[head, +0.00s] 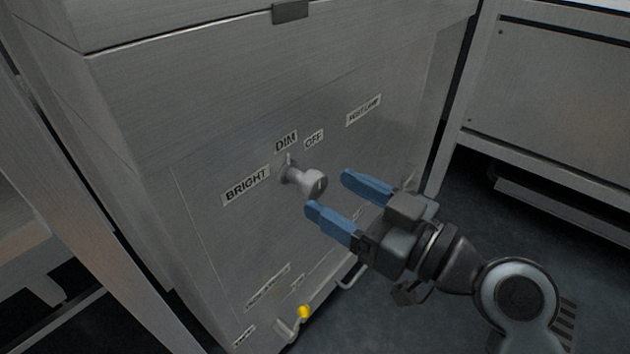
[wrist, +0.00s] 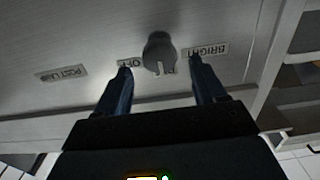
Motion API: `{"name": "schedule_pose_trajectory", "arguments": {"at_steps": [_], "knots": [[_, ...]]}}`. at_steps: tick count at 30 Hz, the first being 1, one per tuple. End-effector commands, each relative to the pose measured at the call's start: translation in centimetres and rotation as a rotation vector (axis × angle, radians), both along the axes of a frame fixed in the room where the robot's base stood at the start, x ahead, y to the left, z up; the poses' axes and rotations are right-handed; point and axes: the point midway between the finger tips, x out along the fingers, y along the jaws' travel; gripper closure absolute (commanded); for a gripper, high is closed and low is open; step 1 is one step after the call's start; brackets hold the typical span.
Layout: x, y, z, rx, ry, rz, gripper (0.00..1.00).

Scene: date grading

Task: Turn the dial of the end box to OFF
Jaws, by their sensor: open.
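The end box (head: 225,115) is a brushed-metal cabinet with a grey dial (head: 304,179) sticking out of its front panel. Labels BRIGHT (head: 246,186), DIM (head: 286,141) and OFF (head: 314,139) sit around the dial. A small pointer at the dial's base appears to face DIM. In the wrist view the dial (wrist: 160,50) has a pale line on it and partly hides the DIM label. My gripper (head: 330,192) is open, its blue fingers pointing at the dial. In the wrist view the fingertips stand on either side of the dial, with gaps; I see no contact.
A POST LAMP label (head: 363,110) is right of OFF. Another metal cabinet (head: 550,85) stands at right. The dark floor between them is open around my arm.

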Motion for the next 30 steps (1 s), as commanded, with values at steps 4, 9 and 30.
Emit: {"name": "schedule_pose_trajectory", "arguments": {"at_steps": [4, 9, 30], "knots": [[1.5, 2.0, 0.0, 0.001, -0.002, 0.002, 0.30], [2.9, 3.8, -0.1, 0.000, 0.000, 0.000, 0.30], [3.8, 4.9, 0.0, 0.001, 0.001, -0.002, 0.52]]}}
